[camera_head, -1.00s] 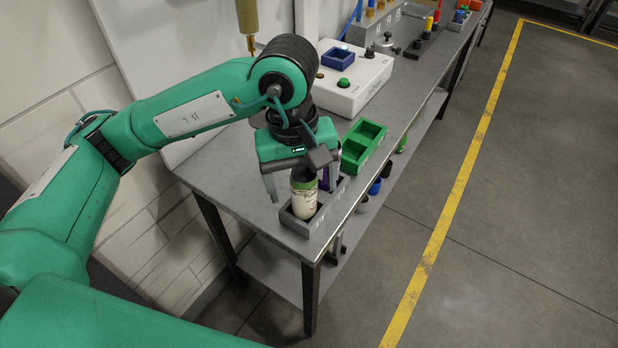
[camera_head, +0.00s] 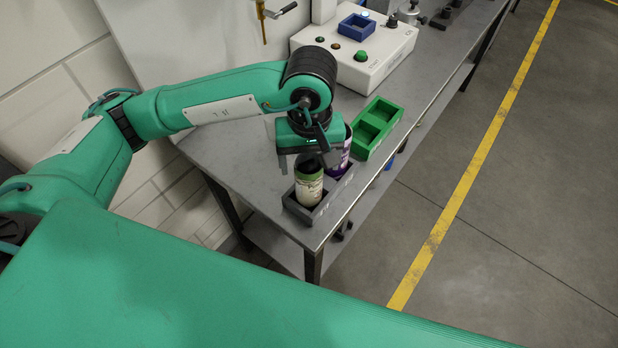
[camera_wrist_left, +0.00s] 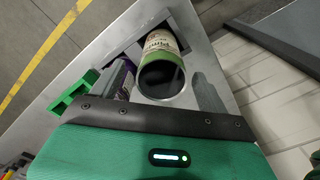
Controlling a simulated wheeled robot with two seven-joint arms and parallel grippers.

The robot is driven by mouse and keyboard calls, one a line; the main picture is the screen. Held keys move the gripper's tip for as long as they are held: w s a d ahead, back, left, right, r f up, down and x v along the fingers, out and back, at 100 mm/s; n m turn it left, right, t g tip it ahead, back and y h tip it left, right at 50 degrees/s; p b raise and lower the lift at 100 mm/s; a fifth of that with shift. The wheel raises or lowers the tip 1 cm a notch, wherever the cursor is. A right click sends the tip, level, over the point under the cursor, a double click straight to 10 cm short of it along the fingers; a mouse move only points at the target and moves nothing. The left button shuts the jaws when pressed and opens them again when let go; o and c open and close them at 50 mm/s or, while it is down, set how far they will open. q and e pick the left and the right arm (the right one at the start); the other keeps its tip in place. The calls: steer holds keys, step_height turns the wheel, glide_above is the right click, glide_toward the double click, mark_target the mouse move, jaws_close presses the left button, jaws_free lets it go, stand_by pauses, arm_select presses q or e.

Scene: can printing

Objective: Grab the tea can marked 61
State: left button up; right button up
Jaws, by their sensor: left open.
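A can with a cream label, green band and dark top (camera_head: 309,190) stands in the near compartment of the grey holder (camera_head: 304,216). It also shows in the left wrist view (camera_wrist_left: 162,58). A purple and white can (camera_head: 341,162) stands in the compartment beside it; part of it shows in the left wrist view (camera_wrist_left: 122,92). I cannot read a 61 on either can. My left gripper (camera_head: 310,162) is open just above the cream-labelled can, its fingers apart and not closed on it. My right gripper is out of view.
A green two-compartment box (camera_head: 378,126) sits just behind the holder on the grey table (camera_head: 238,168). Farther back is a white control box (camera_head: 352,62) with buttons and a blue tray. The wall is at left; open floor lies right of the table.

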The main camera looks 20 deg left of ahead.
arm_select(q)
steer(key=shift+f, duration=0.3)
steer(key=shift+f+p, duration=0.4)
steer(key=shift+p, duration=0.15)
step_height(320, 180, down, 3)
steer(key=shift+a+f+p, duration=0.1)
steer(key=shift+a+p, duration=0.05)
steer(key=shift+p, duration=0.6)
steer(key=shift+f, duration=0.45)
steer(key=c, duration=1)
steer(key=shift+c, duration=0.2)
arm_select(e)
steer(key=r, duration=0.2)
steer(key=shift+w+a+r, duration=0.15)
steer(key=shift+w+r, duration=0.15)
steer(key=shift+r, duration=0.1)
